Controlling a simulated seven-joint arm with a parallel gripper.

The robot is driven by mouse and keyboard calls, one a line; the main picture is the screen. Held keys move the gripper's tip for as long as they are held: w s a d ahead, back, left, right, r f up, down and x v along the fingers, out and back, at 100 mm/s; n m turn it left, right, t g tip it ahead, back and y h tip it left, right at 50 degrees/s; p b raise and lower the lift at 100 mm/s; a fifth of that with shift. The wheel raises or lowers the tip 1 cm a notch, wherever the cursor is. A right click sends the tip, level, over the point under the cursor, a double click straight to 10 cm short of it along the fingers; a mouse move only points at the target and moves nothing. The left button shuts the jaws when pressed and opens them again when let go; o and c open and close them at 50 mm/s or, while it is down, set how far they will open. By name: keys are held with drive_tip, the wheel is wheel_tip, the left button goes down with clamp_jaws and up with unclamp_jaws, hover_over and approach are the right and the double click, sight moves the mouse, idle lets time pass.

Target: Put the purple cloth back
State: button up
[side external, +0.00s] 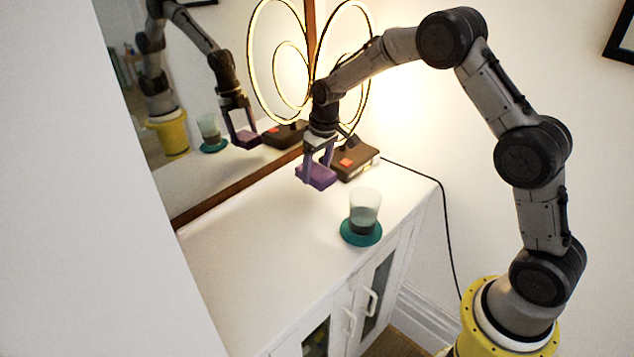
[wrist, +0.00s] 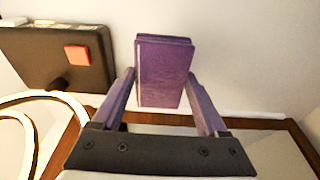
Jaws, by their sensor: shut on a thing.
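The purple cloth (side external: 316,177) is a folded block with flat faces. It also shows in the wrist view (wrist: 162,75), between the two fingers. My gripper (side external: 318,165) is shut on the cloth, with a purple finger on each side of it. The cloth is over the back part of the white cabinet top (side external: 245,255), close to a dark brown box. I cannot tell whether its underside touches the cabinet top. My gripper also shows in the wrist view (wrist: 163,95).
The dark brown box (side external: 357,163) bears an orange-red square (wrist: 77,53). A glass (side external: 364,208) with dark contents stands on a teal coaster (side external: 361,236) nearer the front. A mirror (side external: 190,100) and a looped lamp (side external: 253,60) stand behind. The cabinet's left part is clear.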

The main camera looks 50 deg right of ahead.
drive_tip(key=shift+f, duration=2.15)
drive_tip(key=shift+f, duration=0.1)
drive_tip(key=o, duration=1.2)
